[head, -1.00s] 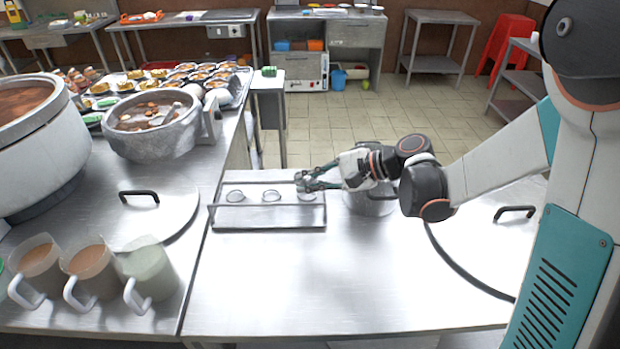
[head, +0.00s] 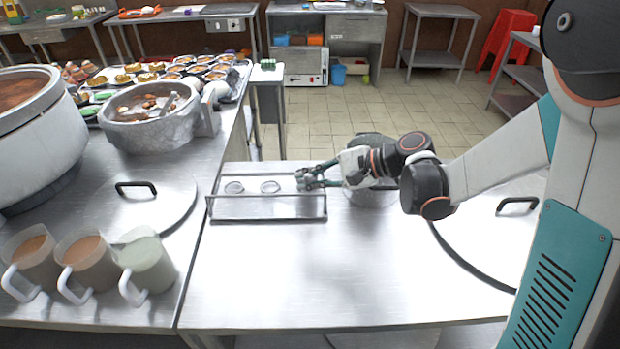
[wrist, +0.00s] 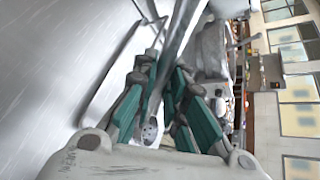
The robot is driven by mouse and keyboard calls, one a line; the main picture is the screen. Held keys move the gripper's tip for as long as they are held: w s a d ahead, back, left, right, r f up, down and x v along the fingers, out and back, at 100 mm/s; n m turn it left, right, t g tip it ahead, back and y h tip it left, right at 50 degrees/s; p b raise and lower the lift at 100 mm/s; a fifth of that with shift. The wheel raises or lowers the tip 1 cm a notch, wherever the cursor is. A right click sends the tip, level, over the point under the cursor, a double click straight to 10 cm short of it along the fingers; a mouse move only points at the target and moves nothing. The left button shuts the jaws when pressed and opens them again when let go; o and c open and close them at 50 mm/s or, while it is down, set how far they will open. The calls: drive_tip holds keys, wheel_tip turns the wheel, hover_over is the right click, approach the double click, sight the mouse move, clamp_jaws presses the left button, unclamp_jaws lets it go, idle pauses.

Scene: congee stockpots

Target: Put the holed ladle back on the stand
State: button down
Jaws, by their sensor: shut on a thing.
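The stand (head: 268,216) is a metal rack with a raised front rail on the near table. Two round shapes show in its left and middle places; its right place shows none. My gripper (head: 305,179) is at the stand's right end. In the wrist view, my gripper (wrist: 165,62) is shut on a long shiny metal handle, taken as the holed ladle (wrist: 182,28), which runs between the teal fingers. A small grey piece with dark holes shows at its near end. In the head view the ladle is too small to tell from the gripper.
A metal pot (head: 369,196) stands right behind my wrist. A large lid (head: 490,235) lies at the right, another lid (head: 155,212) at the left. Mugs (head: 88,262) stand at the front left. The front middle of the table is clear.

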drive_tip(key=shift+f, duration=0.1)
idle(0.3)
drive_tip(key=c, duration=1.6)
unclamp_jaws()
drive_tip(key=shift+o, duration=0.2)
drive_tip(key=v, duration=1.2)
drive_tip(key=shift+f, duration=0.1)
